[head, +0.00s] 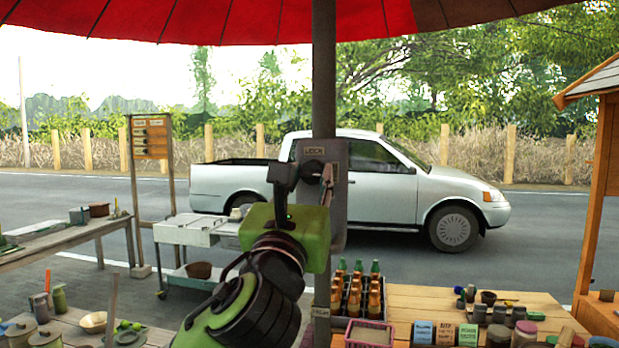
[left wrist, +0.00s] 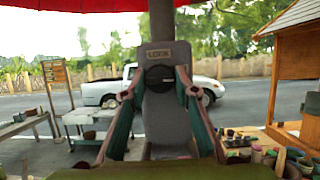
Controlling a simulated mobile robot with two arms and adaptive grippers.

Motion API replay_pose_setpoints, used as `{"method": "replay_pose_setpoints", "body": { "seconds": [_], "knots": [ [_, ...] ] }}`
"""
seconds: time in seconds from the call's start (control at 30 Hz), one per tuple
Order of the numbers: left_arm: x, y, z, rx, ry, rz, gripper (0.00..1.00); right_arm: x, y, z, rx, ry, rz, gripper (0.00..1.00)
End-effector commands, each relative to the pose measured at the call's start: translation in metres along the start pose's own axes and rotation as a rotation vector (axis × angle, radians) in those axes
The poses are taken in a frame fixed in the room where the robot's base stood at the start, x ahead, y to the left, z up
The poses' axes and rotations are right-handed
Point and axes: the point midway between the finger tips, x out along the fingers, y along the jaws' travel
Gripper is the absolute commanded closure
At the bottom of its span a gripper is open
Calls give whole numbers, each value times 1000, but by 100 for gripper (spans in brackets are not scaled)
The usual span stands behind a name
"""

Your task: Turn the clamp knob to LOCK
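The clamp plate (head: 333,160) is a grey panel on the umbrella pole, with a small label at its top that seems to read LOCK. The dark round clamp knob (head: 312,168) is on it, partly hidden by my left gripper (head: 306,184). In the left wrist view the knob (left wrist: 160,76) sits below the label on the plate (left wrist: 166,118). My left gripper's fingers (left wrist: 159,86) are apart, one on each side of the knob. I cannot tell whether they touch it. The knob's pointing direction is unclear. My right gripper is not in view.
The umbrella pole (head: 324,80) rises behind the plate. A bottle crate (head: 357,298) and a wooden table (head: 430,300) with jars stand below right. A white cart (head: 190,232) stands left. A silver pickup (head: 380,195) is on the road behind.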

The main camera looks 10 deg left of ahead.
Motion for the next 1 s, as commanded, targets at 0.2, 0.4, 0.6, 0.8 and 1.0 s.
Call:
{"method": "replay_pose_setpoints", "body": {
  "seconds": [0.2,0.4,0.6,0.8,1.0],
  "knots": [
    [0,0,0,-7,0,2,94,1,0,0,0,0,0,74],
    [0,-1,-1,-57,1,21,94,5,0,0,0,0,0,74],
    [-1,-2,-2,-175,1,70,94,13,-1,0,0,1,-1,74],
    [-1,-3,-1,-341,0,139,94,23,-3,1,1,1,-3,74],
    [-1,-4,-1,-517,0,213,94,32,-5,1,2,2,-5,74]
  ]
}}
